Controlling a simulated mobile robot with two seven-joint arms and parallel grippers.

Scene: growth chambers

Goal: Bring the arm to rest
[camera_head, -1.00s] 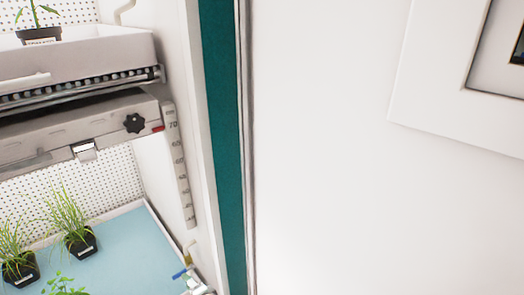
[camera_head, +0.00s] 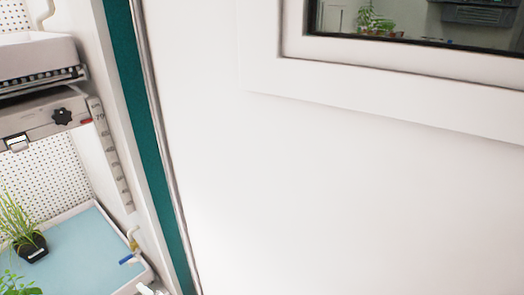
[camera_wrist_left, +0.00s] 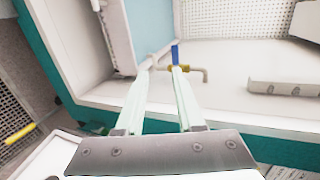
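My left gripper (camera_wrist_left: 163,68) shows in the left wrist view with its two pale fingers apart. Nothing is clearly held between them. Their tips point toward a small valve with a blue handle (camera_wrist_left: 175,54) and a brass fitting on a pipe. I cannot tell whether they touch it. The same blue handle (camera_head: 127,261) shows in the head view at the front corner of the lower tray. No gripper can be made out clearly in the head view, and my right gripper is in neither view.
An open growth chamber stands at the left, with a blue-lined tray (camera_head: 84,240), a potted grass plant (camera_head: 24,235) and an upper shelf unit (camera_head: 40,118). A large white door panel (camera_head: 250,190) with a dark window (camera_head: 430,30) fills the right.

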